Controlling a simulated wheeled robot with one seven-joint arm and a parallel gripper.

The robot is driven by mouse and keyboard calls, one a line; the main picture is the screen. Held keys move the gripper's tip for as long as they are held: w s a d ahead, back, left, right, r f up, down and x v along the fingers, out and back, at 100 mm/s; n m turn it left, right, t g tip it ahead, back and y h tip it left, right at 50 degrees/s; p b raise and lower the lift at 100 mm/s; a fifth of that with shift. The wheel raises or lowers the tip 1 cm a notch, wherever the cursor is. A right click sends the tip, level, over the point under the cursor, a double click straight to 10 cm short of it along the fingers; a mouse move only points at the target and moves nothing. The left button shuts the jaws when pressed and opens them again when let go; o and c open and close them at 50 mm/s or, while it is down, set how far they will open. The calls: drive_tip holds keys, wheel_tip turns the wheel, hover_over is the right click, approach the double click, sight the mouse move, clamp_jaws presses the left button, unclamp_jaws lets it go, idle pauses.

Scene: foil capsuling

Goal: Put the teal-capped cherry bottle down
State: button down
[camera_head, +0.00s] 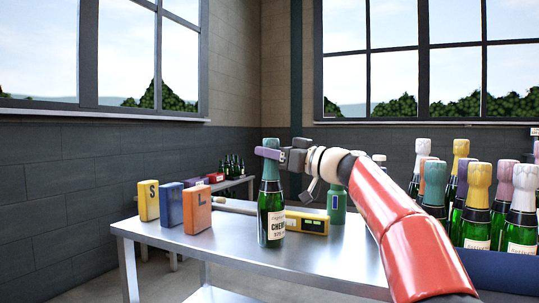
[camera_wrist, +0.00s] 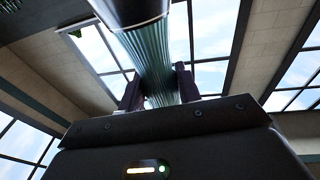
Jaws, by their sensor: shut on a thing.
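The teal-capped cherry bottle (camera_head: 271,205) is a green bottle with a white label reading "CHE…" and a teal foil neck. It is upright over the front part of the metal table (camera_head: 312,255). I cannot tell whether its base touches the tabletop. In the wrist view the ribbed teal neck (camera_wrist: 160,65) runs between the two dark jaws (camera_wrist: 158,88).
Yellow (camera_head: 148,201), blue (camera_head: 171,205) and orange (camera_head: 197,209) lettered boxes stand left of the bottle. A yellow tool like a level (camera_head: 306,223) and a green canister (camera_head: 337,204) are behind it. A blue crate (camera_head: 500,270) of several capped bottles is at the right.

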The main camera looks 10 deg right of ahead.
drive_tip(key=shift+f, duration=0.1)
drive_tip(key=c, duration=1)
unclamp_jaws()
drive_tip(key=shift+s+d, duration=0.2)
drive_tip(key=shift+d, duration=0.05)
drive_tip(key=r+b+v, duration=0.1)
drive_tip(key=b+v, duration=0.1)
drive_tip(key=v, duration=0.4)
drive_tip(key=shift+s+d+f, duration=0.3)
drive_tip(key=shift+s+f, duration=0.05)
drive_tip(key=shift+f, duration=0.15)
